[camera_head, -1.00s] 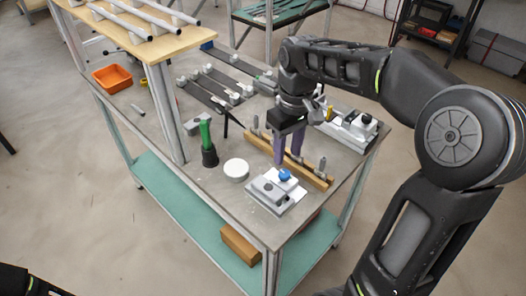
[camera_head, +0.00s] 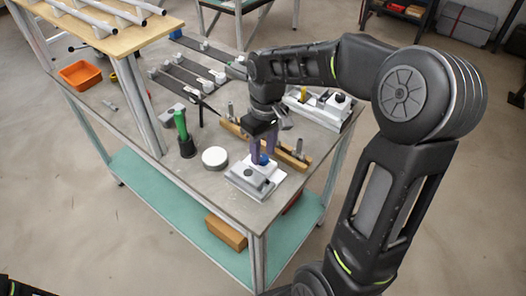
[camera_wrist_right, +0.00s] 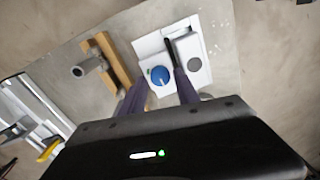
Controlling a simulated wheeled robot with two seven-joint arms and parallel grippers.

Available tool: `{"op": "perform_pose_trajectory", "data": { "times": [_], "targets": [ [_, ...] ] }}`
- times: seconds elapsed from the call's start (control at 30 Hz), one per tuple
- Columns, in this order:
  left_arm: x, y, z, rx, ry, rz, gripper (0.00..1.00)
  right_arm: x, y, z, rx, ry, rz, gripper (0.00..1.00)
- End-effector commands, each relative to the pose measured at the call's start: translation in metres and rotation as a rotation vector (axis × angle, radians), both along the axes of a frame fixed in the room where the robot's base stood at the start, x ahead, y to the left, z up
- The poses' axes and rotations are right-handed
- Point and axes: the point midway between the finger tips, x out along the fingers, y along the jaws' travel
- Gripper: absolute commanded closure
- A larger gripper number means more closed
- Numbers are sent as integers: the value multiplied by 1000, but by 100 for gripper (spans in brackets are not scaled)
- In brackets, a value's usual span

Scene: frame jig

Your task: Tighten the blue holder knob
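The blue holder knob (camera_head: 262,159) sits on a white and grey holder block (camera_head: 246,184) at the near corner of the bench. It also shows as a round blue cap with a pale mark in the right wrist view (camera_wrist_right: 159,75). My right gripper (camera_head: 264,152) points down over the holder, its two purple fingers partly hiding the knob. In the wrist view my right gripper's fingertips (camera_wrist_right: 160,79) are apart, one on each side of the knob; I see no clear contact. My left gripper is not in view; only a dark part of my left side shows at the lower left.
A wooden bar with upright pegs (camera_head: 292,158) lies just behind the holder. A white round disc (camera_head: 215,157) and a green-handled tool in a black cup (camera_head: 184,137) stand to the left. Another fixture (camera_head: 319,108) stands at the bench's far right.

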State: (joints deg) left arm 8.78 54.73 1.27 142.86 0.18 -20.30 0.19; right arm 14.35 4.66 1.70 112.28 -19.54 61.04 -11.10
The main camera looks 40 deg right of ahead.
Motion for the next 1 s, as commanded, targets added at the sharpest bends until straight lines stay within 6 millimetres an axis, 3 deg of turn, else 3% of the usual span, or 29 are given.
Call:
{"op": "perform_pose_trajectory", "data": {
  "times": [0.13,0.4,0.87,1.0],
  "targets": [
    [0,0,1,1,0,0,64,0,0,-11,0,1,-1,62],
    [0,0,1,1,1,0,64,0,1,-12,0,0,-1,62],
    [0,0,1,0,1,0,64,0,1,-12,0,0,0,100],
    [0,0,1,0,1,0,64,0,1,-12,0,-1,0,100]
  ]
}}
